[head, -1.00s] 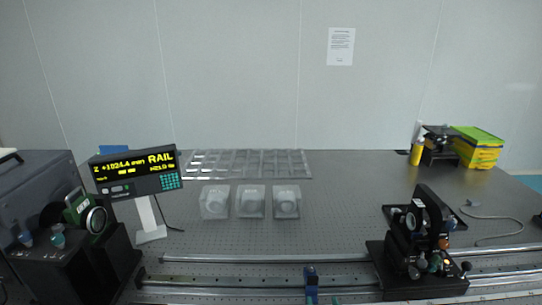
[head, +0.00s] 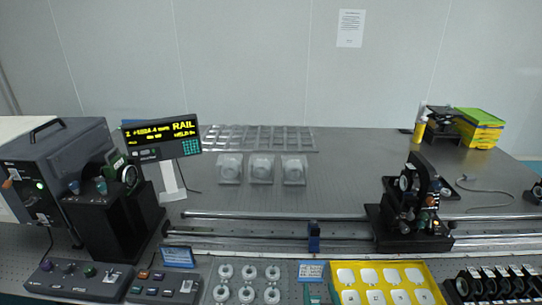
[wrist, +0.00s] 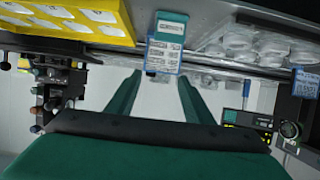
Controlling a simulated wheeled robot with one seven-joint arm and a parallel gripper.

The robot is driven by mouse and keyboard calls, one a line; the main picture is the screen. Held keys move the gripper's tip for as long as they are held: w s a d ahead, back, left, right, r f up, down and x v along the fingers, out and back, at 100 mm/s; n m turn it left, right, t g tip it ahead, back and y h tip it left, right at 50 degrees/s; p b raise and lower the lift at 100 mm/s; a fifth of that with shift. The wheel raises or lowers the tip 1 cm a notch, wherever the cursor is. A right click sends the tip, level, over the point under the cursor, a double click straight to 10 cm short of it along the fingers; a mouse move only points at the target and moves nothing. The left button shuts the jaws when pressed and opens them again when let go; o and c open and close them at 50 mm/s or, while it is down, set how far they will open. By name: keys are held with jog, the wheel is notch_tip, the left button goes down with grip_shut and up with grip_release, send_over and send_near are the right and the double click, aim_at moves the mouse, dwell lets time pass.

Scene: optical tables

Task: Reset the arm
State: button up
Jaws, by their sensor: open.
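My gripper (wrist: 160,80) shows in the wrist view as two green fingers standing apart, with nothing between them. The wrist picture appears upside down, with the table items along its top edge. A teal block with a blue and white label (wrist: 164,45) shows beyond the fingertips, apart from them. My arm and gripper cannot be made out in the head view.
Metal rails (head: 270,216) cross the table, with a blue carrier (head: 314,238) and a black optics mount (head: 412,212). In front are a yellow tray (head: 436,288), white rings and control boxes (head: 76,280). A display (head: 161,137) stands left.

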jog(key=s+a+f+h, duration=0.1)
jog(key=s+a+f, duration=0.35)
jog(key=s, duration=0.45)
jog(key=s+a+f, duration=0.3)
jog(key=s+f, duration=0.2)
jog(key=s, duration=0.3)
jog(key=s+a+r+t, duration=0.1)
jog(key=s+a+r, duration=0.1)
jog(key=s, duration=0.7)
jog(key=s+a+r+y, duration=0.1)
jog(key=s+a+r, duration=0.2)
jog(key=s, duration=0.7)
jog(key=shift+s+a+t, duration=0.25)
jog(key=shift+a+t, duration=0.15)
jog(key=shift+a, duration=0.2)
jog(key=shift+w+f, duration=0.1)
jog(key=shift+w, duration=0.1)
jog(key=shift+s+d, duration=0.1)
